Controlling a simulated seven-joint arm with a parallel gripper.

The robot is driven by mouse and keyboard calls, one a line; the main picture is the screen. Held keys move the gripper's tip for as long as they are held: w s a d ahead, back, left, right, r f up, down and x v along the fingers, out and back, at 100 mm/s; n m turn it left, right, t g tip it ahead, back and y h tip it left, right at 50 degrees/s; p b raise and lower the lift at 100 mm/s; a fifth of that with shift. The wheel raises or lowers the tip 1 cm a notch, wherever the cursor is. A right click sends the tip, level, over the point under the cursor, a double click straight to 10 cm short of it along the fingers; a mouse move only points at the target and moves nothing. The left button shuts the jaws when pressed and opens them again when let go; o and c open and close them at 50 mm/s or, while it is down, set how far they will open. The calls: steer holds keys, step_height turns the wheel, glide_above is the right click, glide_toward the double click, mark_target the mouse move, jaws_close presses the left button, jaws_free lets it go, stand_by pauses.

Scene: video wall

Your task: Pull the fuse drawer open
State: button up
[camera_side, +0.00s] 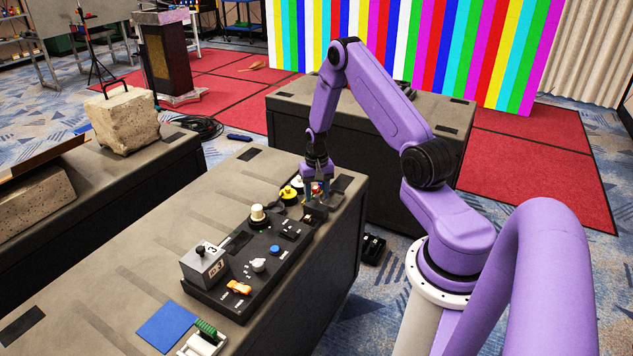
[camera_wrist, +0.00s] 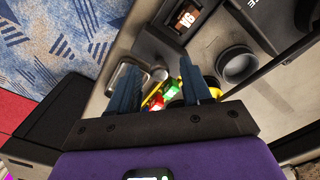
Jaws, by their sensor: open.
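A long black control panel (camera_side: 250,265) lies on the dark bench, with knobs, buttons and switches on top. I cannot clearly tell which part is the fuse drawer. My gripper (camera_side: 316,190) points down just beyond that end. In the wrist view my gripper (camera_wrist: 155,78) is open, its two dark fingers apart over small red, green and yellow pieces (camera_wrist: 163,97). Whether the fingers touch them is hidden.
A grey box (camera_side: 205,266) stands on the panel's near end. A blue mat (camera_side: 166,327) and a white holder with a green part (camera_side: 204,340) lie in front. Round yellow items (camera_side: 289,194) lie close to my gripper. A stone block (camera_side: 124,120) stands on the left bench.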

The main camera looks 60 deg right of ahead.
step_height(320, 180, up, 17)
steer(key=shift+r, duration=0.15)
stand_by(0.5)
steer(key=s+a+r+n, duration=0.3)
steer(key=a+n, duration=0.2)
steer(key=a, duration=0.7)
steer(key=s+a+r+n, duration=0.25)
steer(key=a+n, duration=0.25)
steer(key=a, duration=0.7)
steer(key=s+a+n, duration=0.2)
steer(key=s+n, duration=0.2)
steer(key=s, duration=0.3)
steer(key=s+a+r+n, duration=0.1)
steer(key=s+a+n, duration=0.2)
steer(key=s, duration=0.4)
steer(key=s+a+r+n, duration=0.1)
steer(key=s+a+n, duration=0.2)
steer(key=s, duration=0.3)
steer(key=shift+s+r+n, duration=0.25)
steer(key=shift+s+n, duration=0.15)
steer(key=shift+n, duration=0.4)
